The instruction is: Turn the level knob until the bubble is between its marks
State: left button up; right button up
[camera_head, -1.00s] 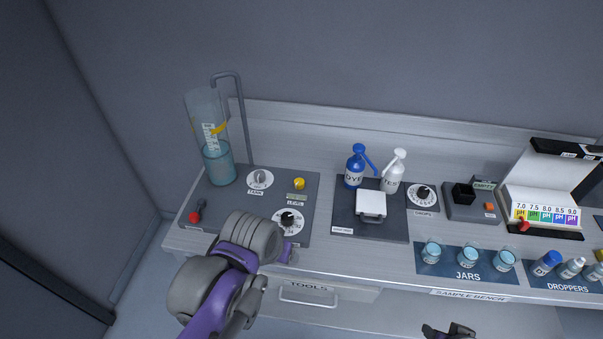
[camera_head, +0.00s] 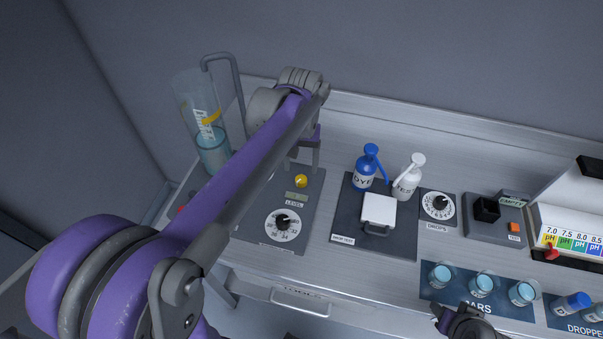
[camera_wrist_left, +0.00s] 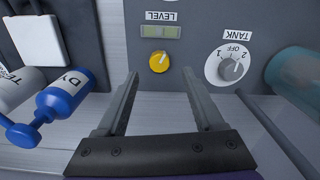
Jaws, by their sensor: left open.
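The yellow level knob (camera_head: 300,181) is on the dark panel, just above the greenish level window (camera_head: 297,196). In the left wrist view the knob (camera_wrist_left: 159,61) and the window (camera_wrist_left: 160,31) both show; I cannot make out the bubble or its marks. My left gripper (camera_head: 308,168) points down over the knob, partly hidden by my arm. In the left wrist view its open fingers (camera_wrist_left: 160,74) are on either side of the knob's line, with the knob just beyond the tips and nothing held. My right gripper (camera_head: 448,314) is at the bottom edge, mostly cut off.
A numbered dial (camera_head: 283,224) is below the level window. The tank knob (camera_wrist_left: 233,68) and clear cylinder (camera_head: 208,135) are beside the level knob. The blue dye bottle (camera_head: 363,172) and white bottle (camera_head: 405,182) stand to its right. Jars (camera_head: 480,286) are near the front edge.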

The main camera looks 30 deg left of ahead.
aim_at(301, 178)
pick_arm(q)
notch_tip(301, 178, down, 5)
jog(key=shift+w+r, duration=0.1)
dwell(0.3)
grip_shut()
